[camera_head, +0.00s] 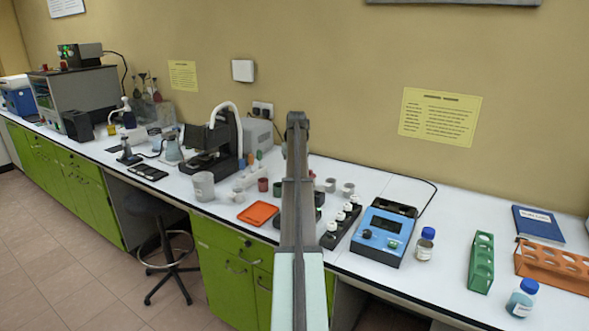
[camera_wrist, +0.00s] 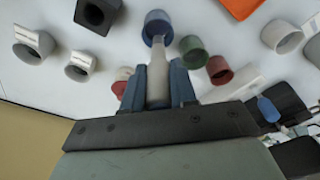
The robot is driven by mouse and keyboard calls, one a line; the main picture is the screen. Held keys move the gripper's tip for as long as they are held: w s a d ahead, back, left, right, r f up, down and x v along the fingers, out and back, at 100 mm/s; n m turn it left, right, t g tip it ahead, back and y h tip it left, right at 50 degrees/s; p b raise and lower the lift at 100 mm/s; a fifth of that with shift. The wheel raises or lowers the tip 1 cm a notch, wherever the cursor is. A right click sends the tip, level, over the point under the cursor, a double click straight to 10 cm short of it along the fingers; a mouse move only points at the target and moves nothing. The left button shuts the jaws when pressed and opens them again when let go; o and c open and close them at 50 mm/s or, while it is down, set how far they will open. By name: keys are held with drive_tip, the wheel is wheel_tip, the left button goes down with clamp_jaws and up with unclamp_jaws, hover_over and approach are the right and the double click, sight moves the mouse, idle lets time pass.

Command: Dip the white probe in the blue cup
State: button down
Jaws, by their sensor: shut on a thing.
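In the wrist view my gripper (camera_wrist: 158,72) is shut on a pale grey-white probe (camera_wrist: 157,60), which sits between its two blue fingers. The probe points away from the gripper towards the blue cup (camera_wrist: 154,16). Its far end overlaps the cup's near rim and opening in the picture. I cannot tell whether the tip is inside the cup or only above it. In the head view my own arm stands in front of this spot, and the gripper, probe and blue cup are hidden.
A green cup (camera_wrist: 193,47) and a red cup (camera_wrist: 219,70) stand close beside the blue cup. Another reddish cup (camera_wrist: 120,88) is partly behind a finger. Grey cups (camera_head: 330,184) and a blue instrument (camera_head: 383,234) stand right of my arm. An orange tray (camera_head: 258,213) lies left.

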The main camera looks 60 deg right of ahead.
drive_tip(key=shift+f, duration=2.55)
drive_tip(key=shift+r, duration=0.1)
idle(1.9)
drive_tip(key=shift+r, duration=3.8)
